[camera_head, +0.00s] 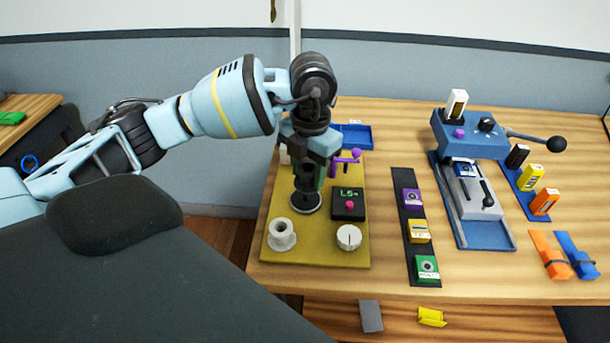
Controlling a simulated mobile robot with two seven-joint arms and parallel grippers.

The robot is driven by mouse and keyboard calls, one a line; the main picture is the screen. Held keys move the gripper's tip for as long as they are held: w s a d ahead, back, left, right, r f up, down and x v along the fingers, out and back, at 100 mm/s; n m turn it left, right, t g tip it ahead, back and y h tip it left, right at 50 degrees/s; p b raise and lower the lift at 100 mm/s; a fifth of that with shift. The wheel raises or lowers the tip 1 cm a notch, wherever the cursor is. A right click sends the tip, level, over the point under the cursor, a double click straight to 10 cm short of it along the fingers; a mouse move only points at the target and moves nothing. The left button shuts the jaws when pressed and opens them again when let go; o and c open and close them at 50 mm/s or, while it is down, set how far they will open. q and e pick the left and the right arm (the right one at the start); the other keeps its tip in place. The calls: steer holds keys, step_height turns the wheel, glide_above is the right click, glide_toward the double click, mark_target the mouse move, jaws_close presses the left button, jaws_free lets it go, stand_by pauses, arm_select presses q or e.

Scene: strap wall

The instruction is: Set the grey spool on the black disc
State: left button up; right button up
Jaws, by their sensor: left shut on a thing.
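My left gripper (308,173) points down over the back left part of the mustard-yellow board. It is shut on a dark thing, which looks like the grey spool (305,186) and is mostly hidden by the fingers. The black disc (307,208) lies on the board directly below, with a pale rim showing. I cannot tell whether the spool touches the disc or is just above it. My right gripper is not in view.
The yellow board (317,254) also bears a cream spool (282,234), a white dial (349,237), a black display box (348,204) and a purple lever (346,160). Right of it are a black strip (410,240) with coloured blocks and a blue press (470,138).

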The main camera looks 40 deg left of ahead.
mark_target(305, 181)
arm_select(q)
steer(key=shift+w+a, duration=0.2)
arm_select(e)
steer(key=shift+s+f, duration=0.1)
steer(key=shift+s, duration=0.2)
arm_select(q)
steer(key=shift+w+a, duration=0.15)
steer(key=shift+a, duration=0.05)
steer(key=f, duration=0.3)
steer(key=shift+w+a, duration=0.15)
steer(key=shift+a, duration=0.2)
steer(key=shift+f, duration=0.35)
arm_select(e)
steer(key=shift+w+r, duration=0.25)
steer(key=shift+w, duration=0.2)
arm_select(q)
steer(key=shift+f, duration=0.6)
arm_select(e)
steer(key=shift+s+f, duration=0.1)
arm_select(q)
steer(key=o, duration=1)
steer(key=shift+c, duration=0.2)
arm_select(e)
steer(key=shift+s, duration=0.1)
